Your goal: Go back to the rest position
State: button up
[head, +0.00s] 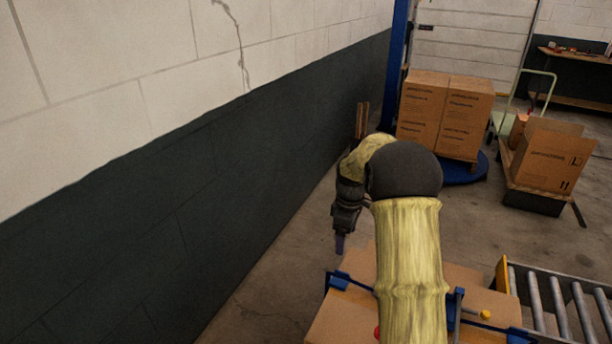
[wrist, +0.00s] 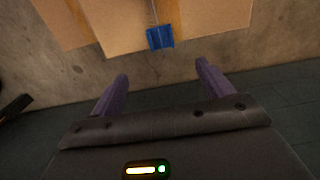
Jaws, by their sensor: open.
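My gripper (head: 340,243) hangs pointing down at the end of my bent arm, in the middle of the head view. It is left of and above the cardboard box (head: 340,318) at the bottom. In the wrist view my gripper (wrist: 162,82) shows two purple fingers spread apart. Nothing is between them. Past the fingertips lies the cardboard box (wrist: 205,25) with a blue clamp piece (wrist: 160,37) at its edge. My arm hides much of the box in the head view.
A dark-and-white wall (head: 150,220) runs close along the left. Stacked boxes (head: 447,110) stand on a pallet at the back. An open box (head: 550,155) sits on a cart at right. A roller conveyor (head: 560,302) is at lower right. Bare floor (head: 480,220) lies between.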

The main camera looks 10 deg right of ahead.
jog(key=s+a+r+m+t+p, duration=0.1)
jog(key=s+a+r+m+p, duration=0.1)
jog(key=s, duration=0.6)
jog(key=s+a+r+m+p, duration=0.3)
jog(key=s+r+m, duration=0.2)
jog(key=s, duration=0.3)
jog(key=s+a+r+m+t+p, duration=0.1)
jog(key=s+a+r+m+p, duration=0.2)
jog(key=s, duration=0.6)
jog(key=shift+a+r+m+t, duration=0.3)
jog(key=shift+a+r+m, duration=0.1)
jog(key=shift+r, duration=0.15)
jog(key=shift+d, duration=0.1)
jog(key=shift+c, duration=0.3)
